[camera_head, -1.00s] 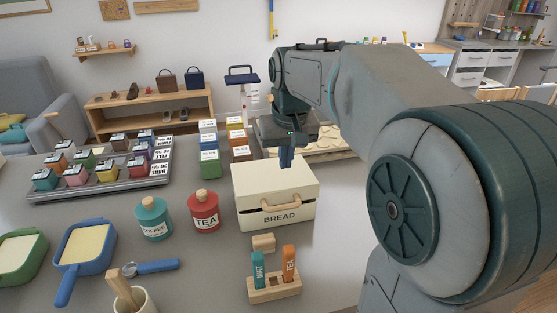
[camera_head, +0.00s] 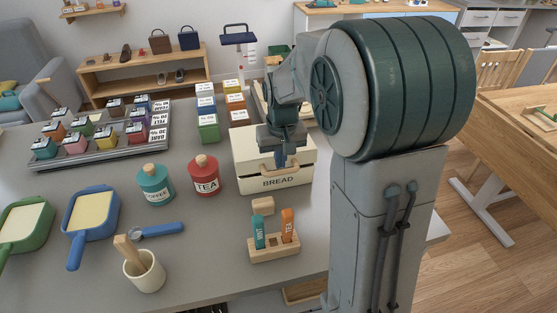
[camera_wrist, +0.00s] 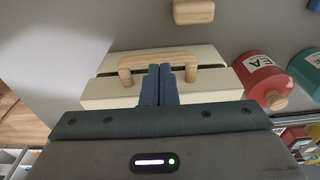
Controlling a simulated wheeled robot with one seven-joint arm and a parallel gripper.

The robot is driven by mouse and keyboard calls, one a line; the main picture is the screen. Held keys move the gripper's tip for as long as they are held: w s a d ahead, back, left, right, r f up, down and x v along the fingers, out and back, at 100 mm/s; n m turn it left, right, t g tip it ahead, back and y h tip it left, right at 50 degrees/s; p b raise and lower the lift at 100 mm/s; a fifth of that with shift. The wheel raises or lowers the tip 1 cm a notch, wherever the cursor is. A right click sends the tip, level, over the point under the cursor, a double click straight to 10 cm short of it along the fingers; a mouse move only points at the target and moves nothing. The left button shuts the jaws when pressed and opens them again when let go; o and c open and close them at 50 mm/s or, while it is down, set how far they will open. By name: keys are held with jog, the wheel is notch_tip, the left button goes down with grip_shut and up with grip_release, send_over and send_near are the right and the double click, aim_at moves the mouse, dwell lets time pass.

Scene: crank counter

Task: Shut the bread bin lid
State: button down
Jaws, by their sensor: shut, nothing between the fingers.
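The bread bin (camera_head: 246,177) is a cream box with BREAD on its front, standing on the grey counter. It also shows in the wrist view (camera_wrist: 110,92). Its lid (camera_head: 241,143) lies low over the box, with a narrow dark gap along the front edge. I cannot tell whether it is fully down. A wooden handle (camera_wrist: 132,62) spans that gap. My gripper (camera_head: 281,164) is shut and empty, pointing down at the lid's front beside the handle. In the wrist view its fingertips (camera_wrist: 159,68) overlap the handle's middle; contact is unclear. My arm hides part of the lid.
A red TEA canister (camera_head: 203,176) and a teal COFFEE canister (camera_head: 155,188) stand left of the bin. A wooden rack (camera_head: 274,248) with two upright tubes and a small wooden block (camera_head: 263,206) are in front. Stacked boxes (camera_head: 207,128) stand behind left.

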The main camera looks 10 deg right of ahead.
aim_at(281, 173)
jog(key=shift+f, duration=0.6)
jog(key=shift+s+f+b, duration=0.2)
jog(key=shift+f+b, duration=0.6)
jog(key=shift+f, duration=0.15)
jog(key=shift+s+f, duration=0.25)
jog(key=shift+f, duration=0.1)
jog(key=shift+s, duration=0.1)
